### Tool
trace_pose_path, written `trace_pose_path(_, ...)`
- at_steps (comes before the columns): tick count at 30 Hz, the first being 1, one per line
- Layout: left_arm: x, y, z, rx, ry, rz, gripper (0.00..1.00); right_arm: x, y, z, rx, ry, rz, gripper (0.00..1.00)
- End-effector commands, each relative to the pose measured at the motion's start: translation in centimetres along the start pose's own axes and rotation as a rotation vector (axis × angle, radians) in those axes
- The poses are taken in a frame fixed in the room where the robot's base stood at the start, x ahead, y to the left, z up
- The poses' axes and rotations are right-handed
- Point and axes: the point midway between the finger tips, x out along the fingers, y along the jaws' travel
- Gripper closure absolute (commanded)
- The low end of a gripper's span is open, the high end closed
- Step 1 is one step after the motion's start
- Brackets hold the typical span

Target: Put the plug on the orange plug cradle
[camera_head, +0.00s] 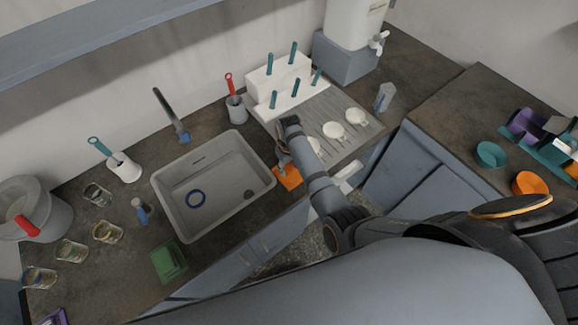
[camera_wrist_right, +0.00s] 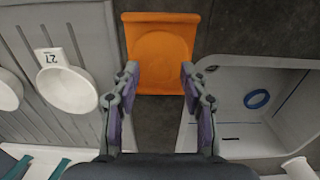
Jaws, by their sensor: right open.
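The orange plug cradle (camera_head: 288,178) lies on the dark counter between the sink and the grey drainboard. In the right wrist view the cradle (camera_wrist_right: 160,50) is a flat, square, rimmed tray, and nothing shows on it. A blue ring (camera_head: 196,198), perhaps the plug or its rim, lies on the sink floor; it also shows in the wrist view (camera_wrist_right: 257,99). My right gripper (camera_head: 283,160) is over the counter by the cradle. In the wrist view its fingers (camera_wrist_right: 158,75) are apart, with nothing held between them. My left gripper is not in view.
White round pieces (camera_head: 333,130) lie on the drainboard (camera_head: 345,105), with a white rack (camera_head: 280,78) of teal handles behind. Several glass jars (camera_head: 107,232) and a green tray (camera_head: 168,260) stand left.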

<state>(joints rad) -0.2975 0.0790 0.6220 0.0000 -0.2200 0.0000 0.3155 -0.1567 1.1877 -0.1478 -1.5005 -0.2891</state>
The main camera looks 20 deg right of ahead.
Motion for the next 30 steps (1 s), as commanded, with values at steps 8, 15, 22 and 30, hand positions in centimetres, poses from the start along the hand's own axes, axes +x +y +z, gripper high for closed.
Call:
trace_pose_path(8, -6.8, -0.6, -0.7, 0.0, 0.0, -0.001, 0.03, -6.9, 0.0, -0.1, 0.0, 0.003, 0.001, 0.55)
trace_pose_path(15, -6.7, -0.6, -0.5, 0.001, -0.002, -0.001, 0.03, -9.8, 0.0, -0.1, 0.0, 0.001, 0.0, 0.55)
trace_pose_path(22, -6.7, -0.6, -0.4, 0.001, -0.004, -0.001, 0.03, -10.4, 0.0, 0.0, 0.0, 0.0, 0.0, 0.55)
trace_pose_path(30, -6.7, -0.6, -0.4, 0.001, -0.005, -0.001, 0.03, -10.4, 0.0, 0.0, 0.0, 0.0, 0.0, 0.55)
